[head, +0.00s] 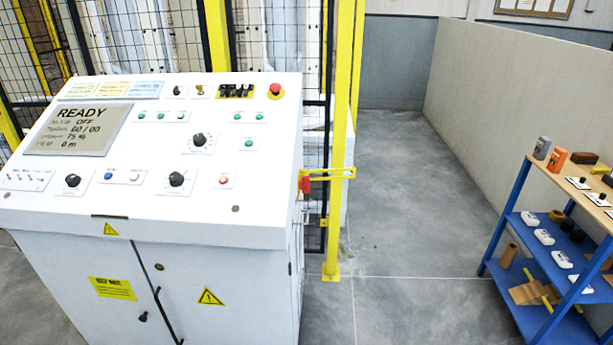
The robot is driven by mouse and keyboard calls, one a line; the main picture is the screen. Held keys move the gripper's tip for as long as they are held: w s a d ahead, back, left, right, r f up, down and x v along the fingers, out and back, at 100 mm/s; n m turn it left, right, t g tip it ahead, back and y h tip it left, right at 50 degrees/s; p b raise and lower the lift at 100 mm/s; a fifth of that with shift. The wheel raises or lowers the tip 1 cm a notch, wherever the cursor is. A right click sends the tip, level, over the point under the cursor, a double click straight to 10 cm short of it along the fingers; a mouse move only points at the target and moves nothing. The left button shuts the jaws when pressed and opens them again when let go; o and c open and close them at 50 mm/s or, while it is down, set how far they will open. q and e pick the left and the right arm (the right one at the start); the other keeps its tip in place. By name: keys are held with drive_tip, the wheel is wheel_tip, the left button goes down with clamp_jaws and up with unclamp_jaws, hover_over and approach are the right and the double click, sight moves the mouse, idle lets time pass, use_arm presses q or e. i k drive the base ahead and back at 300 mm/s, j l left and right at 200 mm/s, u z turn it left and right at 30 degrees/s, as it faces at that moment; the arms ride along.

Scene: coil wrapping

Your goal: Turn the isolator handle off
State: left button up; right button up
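A white control cabinet (215,278) with a sloped panel (150,215) fills the left of the head view. A small red part (306,185) shows at the cabinet's right edge, beside a yellow arm (335,173) by the fence post. It may be the isolator handle, but I see it edge-on and cannot tell, nor which way it is turned. The cabinet's right side face is mostly hidden at this angle. The panel screen (80,130) reads READY. Neither of my grippers is in view.
A red mushroom button (275,90) sits at the panel's top right. A yellow fence post (341,130) and wire mesh stand behind the cabinet. A blue shelf rack (515,210) with loose parts stands at right. Grey floor (410,230) between cabinet and rack is clear.

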sight(305, 183)
drive_tip(key=i+l+u, duration=0.1)
drive_tip(key=l, duration=0.25)
drive_tip(key=i+l+u, duration=0.15)
drive_tip(key=l, duration=0.2)
drive_tip(key=l+u, duration=0.1)
drive_tip(key=l, duration=0.25)
drive_tip(key=i+l, duration=0.85)
drive_tip(key=l, duration=0.15)
